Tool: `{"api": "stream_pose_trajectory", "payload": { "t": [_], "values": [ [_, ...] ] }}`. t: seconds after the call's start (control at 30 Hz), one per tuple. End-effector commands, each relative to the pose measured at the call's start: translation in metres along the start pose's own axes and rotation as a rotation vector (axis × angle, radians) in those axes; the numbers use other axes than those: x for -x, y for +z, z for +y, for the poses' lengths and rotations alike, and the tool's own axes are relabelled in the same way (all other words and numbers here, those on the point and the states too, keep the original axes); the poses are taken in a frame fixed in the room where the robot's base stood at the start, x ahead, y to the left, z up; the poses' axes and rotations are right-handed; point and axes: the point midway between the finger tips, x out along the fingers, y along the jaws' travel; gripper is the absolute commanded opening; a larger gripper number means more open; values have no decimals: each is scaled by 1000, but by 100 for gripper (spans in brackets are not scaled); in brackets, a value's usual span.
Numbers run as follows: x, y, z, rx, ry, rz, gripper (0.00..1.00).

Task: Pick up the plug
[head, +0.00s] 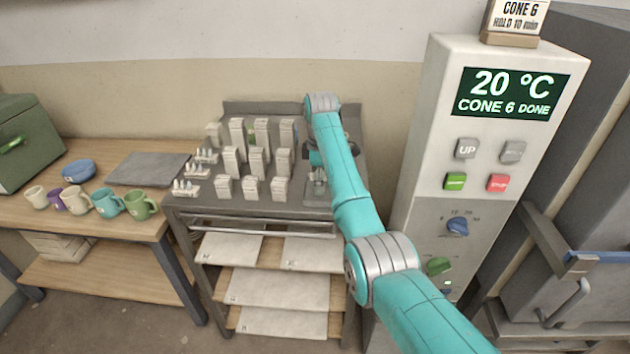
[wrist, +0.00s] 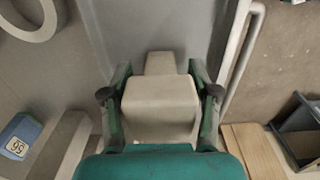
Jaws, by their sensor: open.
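A pale, stepped block (wrist: 160,108), which looks like the plug, is in the middle of the wrist view. Its wide part is near me and a narrower part shows beyond it. My gripper (wrist: 160,93) is open, with one dark-padded finger on each side of the block. I cannot tell whether the fingers touch it. In the head view my arm reaches over the right side of a grey-topped cart (head: 185,207). The gripper is mostly hidden there behind the arm, and I cannot make out the plug.
Several pale posts (head: 237,135) and small cone sets stand on the cart, left of my arm. A bench to the left holds mugs (head: 108,202), a blue bowl (head: 79,170) and a grey slab (head: 148,170). A tall control cabinet (head: 430,130) stands close on the right.

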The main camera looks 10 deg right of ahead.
Motion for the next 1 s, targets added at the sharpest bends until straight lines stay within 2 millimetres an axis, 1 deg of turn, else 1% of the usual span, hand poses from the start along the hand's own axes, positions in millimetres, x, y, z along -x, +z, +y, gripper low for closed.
{"api": "stream_pose_trajectory", "payload": {
  "t": [0.1,0.13,0.17,0.2,0.27,0.3,0.33,0.67,0.7,0.87,1.0],
  "values": [
    [0,0,0,0,0,0,60],
    [0,0,0,0,0,0,58],
    [0,0,0,0,0,0,50],
    [0,0,0,0,0,0,40],
    [0,0,0,0,0,0,25],
    [0,0,0,0,0,0,15],
    [0,0,0,0,0,0,9],
    [1,-1,0,0,0,0,7],
    [1,-1,0,0,0,0,1],
    [1,-1,0,0,0,0,1],
    [10,-5,0,0,1,0,1]
  ]
}}
